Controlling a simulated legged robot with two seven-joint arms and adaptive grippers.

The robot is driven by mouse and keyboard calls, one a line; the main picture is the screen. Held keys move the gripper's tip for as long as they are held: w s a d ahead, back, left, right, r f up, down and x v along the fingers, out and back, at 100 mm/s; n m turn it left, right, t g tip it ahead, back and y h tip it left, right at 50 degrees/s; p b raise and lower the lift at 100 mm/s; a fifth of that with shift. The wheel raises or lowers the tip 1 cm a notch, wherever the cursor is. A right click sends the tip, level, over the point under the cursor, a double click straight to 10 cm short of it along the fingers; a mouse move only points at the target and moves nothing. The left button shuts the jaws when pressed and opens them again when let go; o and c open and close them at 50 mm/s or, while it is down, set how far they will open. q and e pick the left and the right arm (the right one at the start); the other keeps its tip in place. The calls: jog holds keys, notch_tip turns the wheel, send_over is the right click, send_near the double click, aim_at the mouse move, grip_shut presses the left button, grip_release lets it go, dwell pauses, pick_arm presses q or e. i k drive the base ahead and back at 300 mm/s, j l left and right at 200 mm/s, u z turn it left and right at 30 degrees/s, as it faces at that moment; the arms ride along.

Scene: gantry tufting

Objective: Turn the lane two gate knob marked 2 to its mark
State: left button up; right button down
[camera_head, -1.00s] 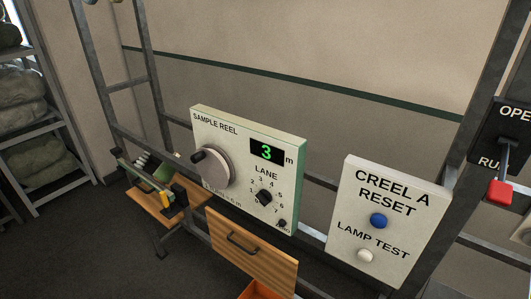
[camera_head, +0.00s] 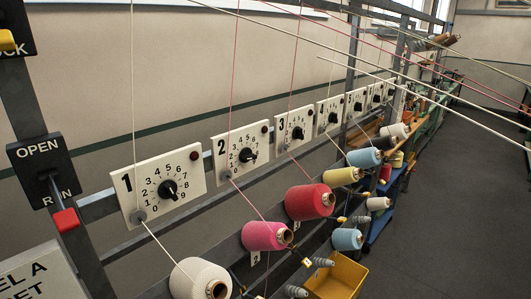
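The lane two gate knob (camera_head: 247,155) is a black knob on a white plate marked 2 (camera_head: 221,146), second in a row of numbered plates on a metal rail. Digits ring the knob, and a small dark red round part (camera_head: 265,129) sits at the plate's upper right. The knob's exact pointer direction is too small to tell. A pink thread runs down past the plate's lower left. Neither of my grippers is in view.
Plate 1 (camera_head: 127,212) is nearer at left and plate 3 (camera_head: 282,137) farther right. Yarn cones, such as pink (camera_head: 262,236) and red (camera_head: 304,203), stand below the plates. Taut threads cross above. An OPEN/RUN lever (camera_head: 65,220) is at left. Grey floor (camera_head: 455,220) is clear at right.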

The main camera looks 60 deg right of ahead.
aim_at(247, 154)
jog(key=z, duration=1.9)
